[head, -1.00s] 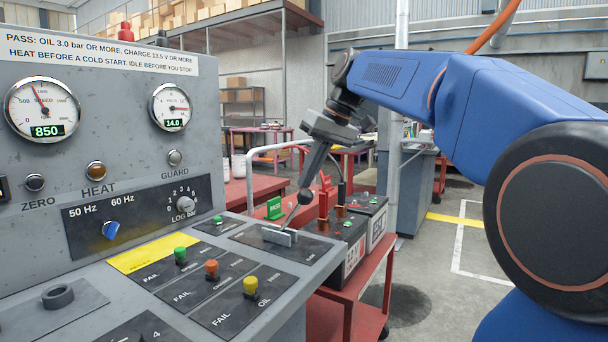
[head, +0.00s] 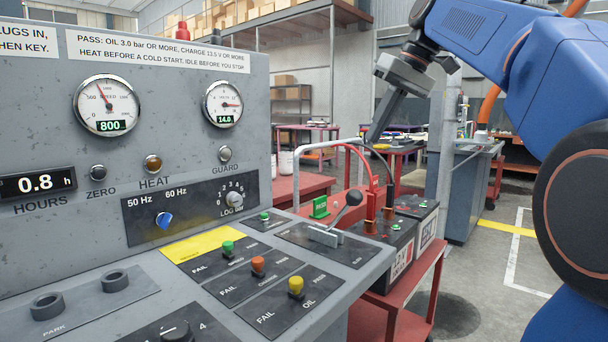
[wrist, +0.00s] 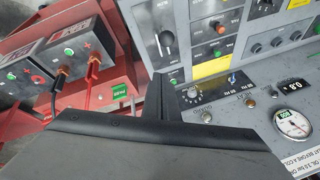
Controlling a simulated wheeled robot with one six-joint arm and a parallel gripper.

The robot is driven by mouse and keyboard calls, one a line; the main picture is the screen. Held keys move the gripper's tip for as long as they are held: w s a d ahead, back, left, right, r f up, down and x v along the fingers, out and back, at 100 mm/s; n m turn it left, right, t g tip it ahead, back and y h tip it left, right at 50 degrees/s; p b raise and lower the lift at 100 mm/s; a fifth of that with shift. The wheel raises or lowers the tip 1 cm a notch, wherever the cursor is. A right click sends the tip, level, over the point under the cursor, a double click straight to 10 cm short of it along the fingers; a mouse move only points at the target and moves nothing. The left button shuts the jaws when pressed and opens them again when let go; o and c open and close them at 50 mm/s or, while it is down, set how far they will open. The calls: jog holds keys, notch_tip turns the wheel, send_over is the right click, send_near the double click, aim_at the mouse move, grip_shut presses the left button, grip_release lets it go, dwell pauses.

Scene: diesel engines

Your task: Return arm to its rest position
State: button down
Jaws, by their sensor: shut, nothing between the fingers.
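My gripper (head: 378,138) hangs in the air at the upper right of the head view, above and behind the black-knobbed lever (head: 348,200) on the console. Its fingers are together and hold nothing. In the wrist view my gripper (wrist: 160,92) covers the lower middle of the picture. A clear gap shows between the fingertips and the lever in the head view. My blue arm reaches in from the right.
The grey control console (head: 150,245) fills the left, with gauges, knobs and coloured plugs. A red cart (head: 395,300) with two batteries (head: 395,232) stands right of it. A pale pole (head: 447,130) rises behind my arm. Floor on the right is clear.

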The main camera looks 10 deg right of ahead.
jog(key=s+a+f+h, duration=0.1)
jog(key=s+f, duration=0.7)
jog(key=f, duration=0.6)
jog(key=s+a+f+m+t+h, duration=0.1)
jog(key=s+f, duration=0.7)
jog(key=f, duration=0.6)
jog(key=s+a+f+m+h, duration=0.1)
jog(key=s+f+h, duration=0.1)
jog(key=s+f, duration=0.6)
notch_tip(320, 180, down, 7)
jog(key=shift+s+f, duration=0.1)
jog(key=shift+s, duration=0.15)
jog(key=shift+a, duration=0.1)
